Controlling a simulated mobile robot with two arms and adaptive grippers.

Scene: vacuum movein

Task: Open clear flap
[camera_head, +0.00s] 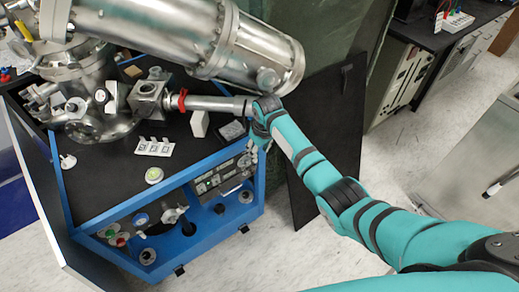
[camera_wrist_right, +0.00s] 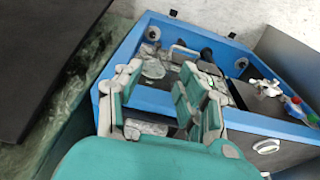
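My right gripper (camera_wrist_right: 160,85) reaches the blue-framed front panel (camera_head: 222,222) of the vacuum bench. In the wrist view its two grey-and-teal fingers are spread apart, with the panel showing between them. A clear, glassy-looking part (camera_wrist_right: 153,66) shows between and beyond the fingers on the panel; it looks like the clear flap, but its edges and whether it is raised are hard to tell. I cannot tell whether a finger touches it. In the head view the gripper (camera_head: 257,140) is small and partly hidden by its own wrist at the panel's right end. My left gripper is not in view.
Steel vacuum chambers and pipes (camera_head: 215,40) stand above the black bench top (camera_head: 115,175). White blocks and a labelled white card (camera_head: 154,147) lie there. Several knobs and coloured buttons (camera_head: 115,236) sit left on the panel. A black board (camera_head: 325,140) stands right; open floor lies in front.

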